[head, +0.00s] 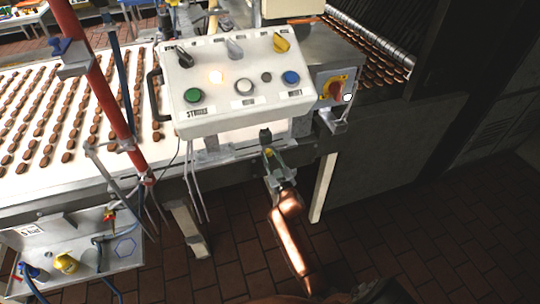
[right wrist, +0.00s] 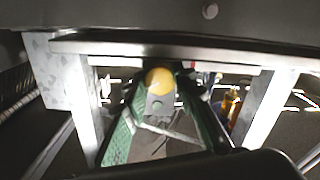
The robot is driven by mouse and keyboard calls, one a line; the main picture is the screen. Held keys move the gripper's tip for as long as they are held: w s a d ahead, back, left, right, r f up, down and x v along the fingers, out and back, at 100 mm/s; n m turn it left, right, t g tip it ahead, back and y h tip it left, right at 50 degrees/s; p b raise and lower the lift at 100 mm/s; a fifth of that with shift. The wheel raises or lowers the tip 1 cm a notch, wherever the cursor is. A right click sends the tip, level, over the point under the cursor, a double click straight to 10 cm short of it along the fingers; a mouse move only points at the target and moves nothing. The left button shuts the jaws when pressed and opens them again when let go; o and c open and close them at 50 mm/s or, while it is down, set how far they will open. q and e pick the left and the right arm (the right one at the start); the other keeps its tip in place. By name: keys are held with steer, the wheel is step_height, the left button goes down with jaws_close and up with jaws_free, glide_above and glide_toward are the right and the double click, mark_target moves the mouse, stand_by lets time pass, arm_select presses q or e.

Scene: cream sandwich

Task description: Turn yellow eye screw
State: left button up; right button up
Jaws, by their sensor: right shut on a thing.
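The yellow eye screw (head: 268,152) shows as a small yellow spot under the front edge of the machine, below the control box. In the right wrist view its rounded yellow end (right wrist: 159,80) sits between my green-sided fingers. My right gripper (head: 272,162) reaches up to it from below and is shut on it. The fingers hide part of the screw, so I cannot tell how far it is turned. My left gripper is out of view.
A white control box (head: 225,115) with several knobs and buttons stands just above. A red post (head: 98,80) rises at the left. The conveyor (head: 30,185) carries rows of brown cookies. A tool shelf (head: 125,250) is at lower left. A machine leg (head: 322,188) stands right of my gripper.

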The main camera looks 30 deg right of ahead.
steer(key=n, duration=0.6)
steer(key=shift+n, duration=0.3)
steer(key=n+b, duration=0.1)
steer(key=n, duration=0.4)
steer(key=shift+f, duration=0.1)
steer(key=shift+n, duration=0.3)
steer(key=o, duration=1.2)
steer(key=shift+c, duration=0.2)
steer(key=v, duration=1.2)
steer(key=shift+f, duration=0.1)
